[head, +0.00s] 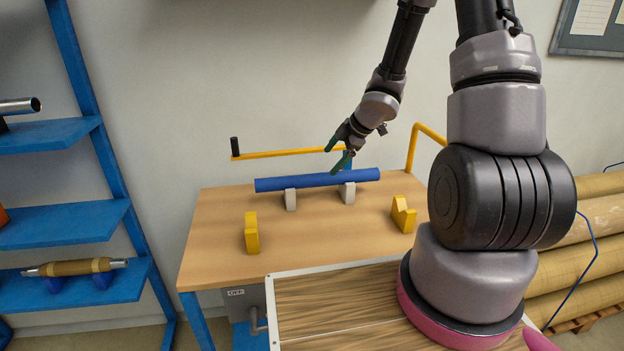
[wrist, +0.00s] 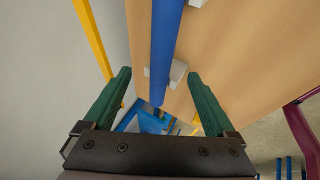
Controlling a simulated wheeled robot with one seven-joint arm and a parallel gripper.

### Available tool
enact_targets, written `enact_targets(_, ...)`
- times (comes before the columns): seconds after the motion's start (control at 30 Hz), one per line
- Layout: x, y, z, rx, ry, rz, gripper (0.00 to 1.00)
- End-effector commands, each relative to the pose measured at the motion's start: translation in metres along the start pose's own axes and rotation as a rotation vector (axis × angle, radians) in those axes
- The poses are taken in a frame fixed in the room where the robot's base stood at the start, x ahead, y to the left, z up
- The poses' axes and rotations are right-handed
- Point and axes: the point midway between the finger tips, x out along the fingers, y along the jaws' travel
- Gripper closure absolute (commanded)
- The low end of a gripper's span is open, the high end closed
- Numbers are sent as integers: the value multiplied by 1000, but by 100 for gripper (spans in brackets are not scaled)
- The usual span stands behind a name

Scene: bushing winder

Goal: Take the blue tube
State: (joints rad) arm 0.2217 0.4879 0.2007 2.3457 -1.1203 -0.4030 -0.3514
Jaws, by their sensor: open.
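The blue tube (head: 318,180) lies level across two pale grey supports (head: 291,199) on the wooden table. My gripper (head: 337,156) is just above the tube, left of its right support, with its fingers apart. In the wrist view the tube (wrist: 165,50) runs down from the top edge between my open green fingers (wrist: 158,82) and touches neither in the picture. One pale support (wrist: 178,72) shows behind the tube there. The exact gap between fingers and tube along the view is hard to tell.
Two yellow blocks, left (head: 251,233) and right (head: 403,214), stand on the table (head: 330,235). A yellow bar with a black handle (head: 285,154) runs behind the tube. A blue shelf (head: 70,226) stands left. Large brown rolls (head: 598,220) lie right.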

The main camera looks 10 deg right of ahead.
Motion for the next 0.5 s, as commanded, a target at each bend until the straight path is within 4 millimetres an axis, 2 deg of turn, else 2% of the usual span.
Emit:
enact_targets(0.23,39,-2,-2,-4,5,-5,9)
enact_targets(0.5,62,-3,0,-3,2,-4,9)
